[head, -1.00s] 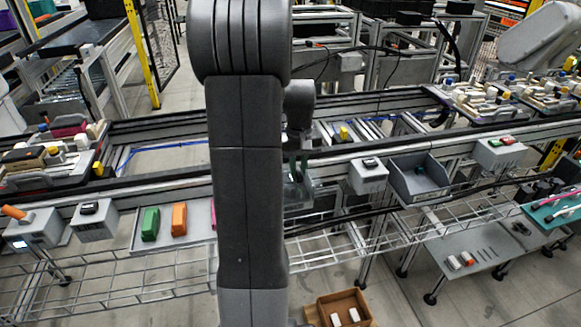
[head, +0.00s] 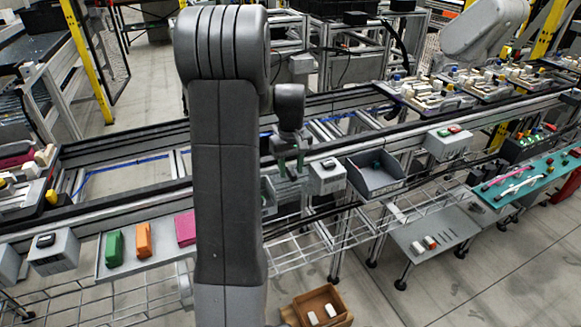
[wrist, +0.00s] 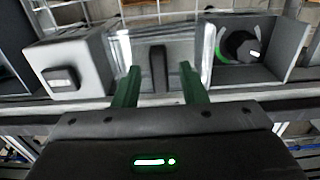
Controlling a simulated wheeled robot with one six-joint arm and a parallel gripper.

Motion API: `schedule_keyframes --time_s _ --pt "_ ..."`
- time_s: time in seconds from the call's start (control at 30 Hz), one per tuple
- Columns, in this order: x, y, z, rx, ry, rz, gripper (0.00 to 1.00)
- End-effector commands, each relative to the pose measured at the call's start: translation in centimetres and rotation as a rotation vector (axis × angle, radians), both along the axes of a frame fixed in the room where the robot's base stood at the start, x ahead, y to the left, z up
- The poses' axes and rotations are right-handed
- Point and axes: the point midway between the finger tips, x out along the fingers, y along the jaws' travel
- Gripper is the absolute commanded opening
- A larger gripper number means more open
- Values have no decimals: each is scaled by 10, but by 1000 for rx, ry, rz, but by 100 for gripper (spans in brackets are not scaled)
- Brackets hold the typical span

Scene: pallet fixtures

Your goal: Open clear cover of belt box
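The belt box's clear cover (wrist: 180,48) shows in the wrist view as a see-through box, with a dark upright bar (wrist: 157,68) at its middle. In the head view the clear box (head: 268,195) is partly hidden behind my arm. My gripper (wrist: 160,82) has two green fingers spread apart, with the dark bar showing between them and nothing clasped. In the head view my gripper (head: 291,167) points down just above and beside the clear box. I cannot tell whether the fingers touch the cover.
A grey box with a black button (wrist: 62,80) stands left of the cover in the wrist view. A grey bin (wrist: 290,50) with a black knob (wrist: 242,47) stands to its right. In the head view a grey open bin (head: 392,182) lies farther right along the rail.

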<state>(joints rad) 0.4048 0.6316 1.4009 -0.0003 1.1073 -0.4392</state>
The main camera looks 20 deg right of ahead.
Motion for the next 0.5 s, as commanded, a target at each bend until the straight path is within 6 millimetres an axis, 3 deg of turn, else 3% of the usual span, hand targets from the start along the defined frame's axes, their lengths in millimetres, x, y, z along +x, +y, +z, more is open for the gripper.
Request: schedule_keyframes --time_s 0.27,0.5 --pt "0 0 5 0 0 0 38" --pt "1 0 48 -2 -5 0 38"
